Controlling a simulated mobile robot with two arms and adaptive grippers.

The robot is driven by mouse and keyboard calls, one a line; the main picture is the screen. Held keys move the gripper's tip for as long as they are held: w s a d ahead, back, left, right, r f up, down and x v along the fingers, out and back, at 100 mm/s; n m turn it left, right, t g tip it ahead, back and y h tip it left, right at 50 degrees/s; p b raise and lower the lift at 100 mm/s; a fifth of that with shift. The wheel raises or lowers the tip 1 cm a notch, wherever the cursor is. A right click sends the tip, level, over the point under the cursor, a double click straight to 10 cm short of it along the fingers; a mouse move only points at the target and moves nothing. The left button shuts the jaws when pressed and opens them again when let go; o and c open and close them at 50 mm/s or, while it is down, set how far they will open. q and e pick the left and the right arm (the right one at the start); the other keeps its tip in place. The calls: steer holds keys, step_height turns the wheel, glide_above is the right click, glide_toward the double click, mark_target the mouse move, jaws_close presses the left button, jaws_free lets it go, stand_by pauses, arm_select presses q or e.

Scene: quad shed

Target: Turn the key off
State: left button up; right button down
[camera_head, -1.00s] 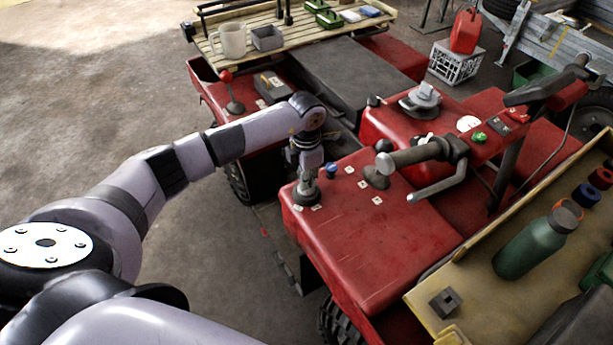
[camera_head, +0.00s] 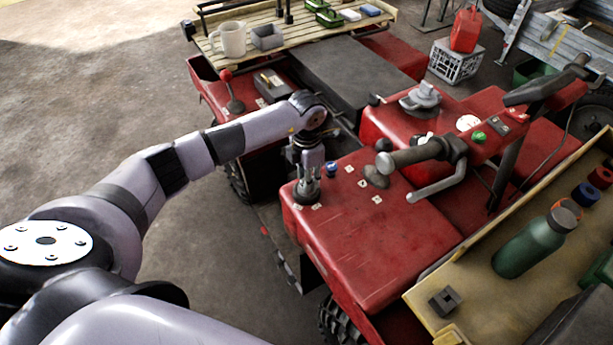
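The red quad bike (camera_head: 370,245) has a flat red front panel with small white labels. My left gripper (camera_head: 307,194) points straight down at the panel's upper left corner, its fingertips at the surface between white labels. The key is not clearly visible; the fingers cover the spot below them. Whether the fingers are closed on something is too small to tell. A blue knob (camera_head: 331,168) stands just right of my gripper. My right gripper is not in view.
The handlebar grip (camera_head: 415,155) and its lever lie to the right of the gripper. A red-topped lever (camera_head: 229,90) stands behind. A yellow tray (camera_head: 480,300) with a green bottle (camera_head: 530,245) is at lower right. Open floor lies left.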

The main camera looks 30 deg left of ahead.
arm_select(q)
steer(key=shift+r+p, duration=2.4)
steer(key=shift+r, duration=1.6)
steer(key=shift+f, duration=0.15)
